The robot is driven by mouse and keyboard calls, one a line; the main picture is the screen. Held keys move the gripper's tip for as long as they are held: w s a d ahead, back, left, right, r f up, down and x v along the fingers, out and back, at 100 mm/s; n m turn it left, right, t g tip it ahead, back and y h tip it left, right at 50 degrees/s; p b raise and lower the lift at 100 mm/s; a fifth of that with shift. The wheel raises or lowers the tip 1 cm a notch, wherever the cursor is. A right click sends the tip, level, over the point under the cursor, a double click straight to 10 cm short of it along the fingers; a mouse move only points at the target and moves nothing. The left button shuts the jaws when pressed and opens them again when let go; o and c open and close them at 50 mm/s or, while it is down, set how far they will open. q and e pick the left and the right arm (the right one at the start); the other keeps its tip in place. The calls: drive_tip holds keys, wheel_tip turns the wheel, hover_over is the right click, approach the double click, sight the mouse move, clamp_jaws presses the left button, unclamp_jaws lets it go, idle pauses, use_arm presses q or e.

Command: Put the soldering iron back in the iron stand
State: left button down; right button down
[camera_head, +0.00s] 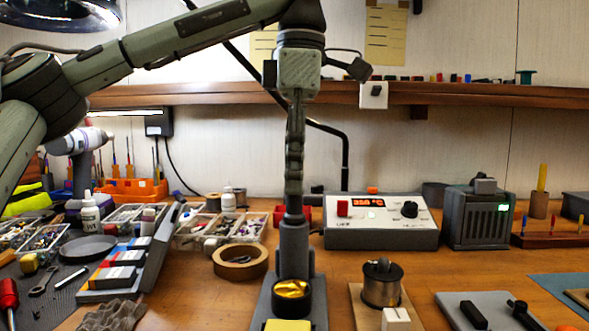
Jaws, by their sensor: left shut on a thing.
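My left gripper (295,150) points straight down from the wrist at the picture's middle. It is shut, and its fingers look narrow and closed together. The soldering iron (294,214) shows as a dark upright piece just under the fingers. Below it is the iron stand (293,248), with a grey upright holder, a pot of brass wool and a yellow sponge at its front. The iron lines up with the top of the holder. Its tip is hidden, and I cannot tell how deep it sits. My right gripper is not in view.
A soldering station (381,221) with a lit display stands right of the stand. A tape roll (240,262) lies to the left, and a solder spool (381,284) sits on a wooden block to the right. Parts trays (222,229) are behind. A wooden shelf (460,93) crosses the wall.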

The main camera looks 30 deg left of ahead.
use_arm(q)
drive_tip(key=c, duration=1.3)
unclamp_jaws()
drive_tip(key=o, duration=0.4)
drive_tip(key=shift+r, duration=0.15)
